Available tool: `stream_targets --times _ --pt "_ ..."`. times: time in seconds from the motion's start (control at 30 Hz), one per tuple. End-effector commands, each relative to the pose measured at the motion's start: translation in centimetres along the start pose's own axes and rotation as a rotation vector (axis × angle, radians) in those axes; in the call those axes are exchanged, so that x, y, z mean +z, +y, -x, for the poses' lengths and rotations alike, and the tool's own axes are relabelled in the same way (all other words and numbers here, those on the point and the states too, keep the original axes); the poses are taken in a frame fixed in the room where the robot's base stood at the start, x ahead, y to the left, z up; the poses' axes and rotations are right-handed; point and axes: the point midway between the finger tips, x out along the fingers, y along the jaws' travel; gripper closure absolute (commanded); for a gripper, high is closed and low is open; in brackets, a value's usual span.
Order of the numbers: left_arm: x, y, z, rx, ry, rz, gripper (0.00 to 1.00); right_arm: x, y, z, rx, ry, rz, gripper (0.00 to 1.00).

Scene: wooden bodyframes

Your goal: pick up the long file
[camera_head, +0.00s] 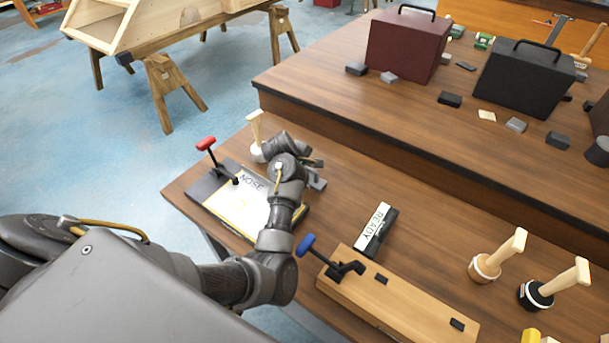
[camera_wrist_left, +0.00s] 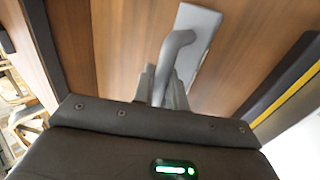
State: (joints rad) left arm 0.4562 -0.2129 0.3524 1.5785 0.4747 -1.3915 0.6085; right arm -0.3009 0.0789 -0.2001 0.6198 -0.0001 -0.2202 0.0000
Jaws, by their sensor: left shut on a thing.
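The long file shows in the left wrist view as a light grey flat plate (camera_wrist_left: 206,42) with a curved grey handle. My left gripper (camera_wrist_left: 161,88) is shut on that handle, one finger on each side. The plate lies over the brown wooden table top; I cannot tell whether it touches it. In the head view my left arm reaches over the near table, and a small grey part of the file (camera_head: 318,184) shows beside the wrist. The arm hides most of the file and the fingertips there. My right gripper is in neither view.
A board marked NOSE (camera_head: 245,208) with a red-handled clamp (camera_head: 206,143) lies under the arm. A READY block (camera_head: 375,230), a wooden block with a blue-handled clamp (camera_head: 400,300), and wooden-handled tools (camera_head: 497,257) stand to the right. Cases (camera_head: 407,45) sit on the raised bench behind.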

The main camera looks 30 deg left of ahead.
Motion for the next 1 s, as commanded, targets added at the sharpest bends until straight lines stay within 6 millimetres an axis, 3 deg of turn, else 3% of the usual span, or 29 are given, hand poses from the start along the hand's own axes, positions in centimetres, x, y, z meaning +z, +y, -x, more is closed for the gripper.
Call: stream_targets --times 0.27,0.43,0.73,1.0 --pt "-0.1 0.4 0.5 0.002 0.002 -0.001 1.0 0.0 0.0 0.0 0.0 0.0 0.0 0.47" --pt "-0.2 1.6 2.3 0.005 0.005 -0.004 1.0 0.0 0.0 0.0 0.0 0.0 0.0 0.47" --pt "0.3 1.0 11.0 0.004 0.006 -0.006 1.0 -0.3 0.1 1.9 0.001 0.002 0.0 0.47" --pt "0.9 -2.7 16.0 0.003 0.002 -0.002 1.0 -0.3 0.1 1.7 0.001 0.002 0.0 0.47"
